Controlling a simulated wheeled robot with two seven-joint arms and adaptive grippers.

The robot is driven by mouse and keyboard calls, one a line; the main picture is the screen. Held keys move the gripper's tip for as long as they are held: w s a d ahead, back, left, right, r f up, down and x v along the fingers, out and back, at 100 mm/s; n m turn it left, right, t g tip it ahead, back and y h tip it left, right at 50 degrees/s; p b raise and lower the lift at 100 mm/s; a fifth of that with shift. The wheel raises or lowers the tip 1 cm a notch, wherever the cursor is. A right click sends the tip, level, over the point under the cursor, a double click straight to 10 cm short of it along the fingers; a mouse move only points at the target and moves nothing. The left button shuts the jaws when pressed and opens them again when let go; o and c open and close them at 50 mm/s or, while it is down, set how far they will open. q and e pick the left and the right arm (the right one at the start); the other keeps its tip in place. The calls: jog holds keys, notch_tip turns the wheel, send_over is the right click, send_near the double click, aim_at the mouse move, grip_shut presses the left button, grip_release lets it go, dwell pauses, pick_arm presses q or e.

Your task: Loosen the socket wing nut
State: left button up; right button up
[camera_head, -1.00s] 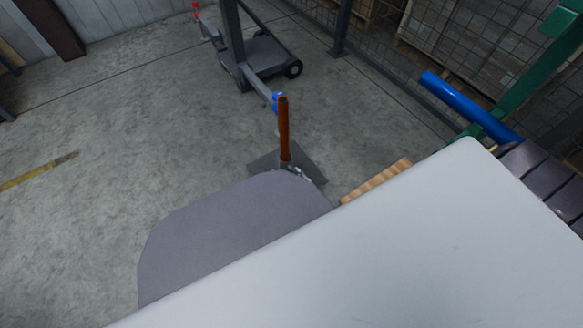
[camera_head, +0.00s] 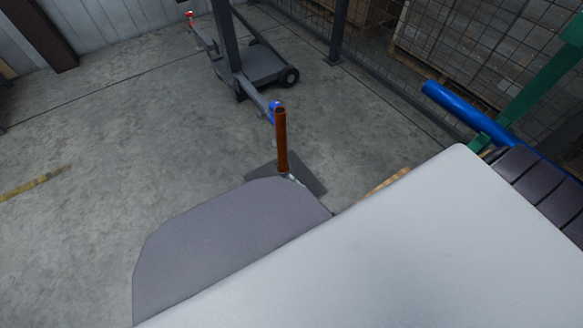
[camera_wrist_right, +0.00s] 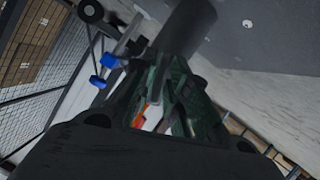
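I cannot make out the socket wing nut for certain. A thin orange-brown post (camera_head: 282,140) stands upright above a flat dark plate (camera_head: 311,178) in the head view. A small pale metal piece at the post's foot is too small to identify. In the right wrist view, my right gripper (camera_wrist_right: 165,105) shows as dark, overlapping finger links, with a small orange-red patch (camera_wrist_right: 148,117) between them. Whether it touches or holds anything is unclear. A dark grey cylinder (camera_wrist_right: 190,27) lies just beyond the fingers. My left gripper is not in view.
A grey wheeled frame (camera_head: 262,65) with a blue-tipped arm stands behind the post. A blue roller (camera_head: 465,108), a green frame (camera_head: 545,75) and a mesh fence (camera_head: 450,40) are at right. Large pale surfaces block the front. Concrete floor (camera_head: 100,200) is open at left.

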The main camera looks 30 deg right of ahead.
grip_shut()
jog(key=shift+n, duration=0.3)
jog(key=shift+a+f+n+t+h, duration=0.1)
jog(key=shift+n+t+h, duration=0.5)
jog(key=shift+n+h, duration=1.2)
jog(key=shift+s+n+y, duration=0.1)
jog(key=shift+n+y, duration=0.2)
jog(key=shift+n, duration=0.1)
jog(key=shift+o, duration=2.2)
grip_release()
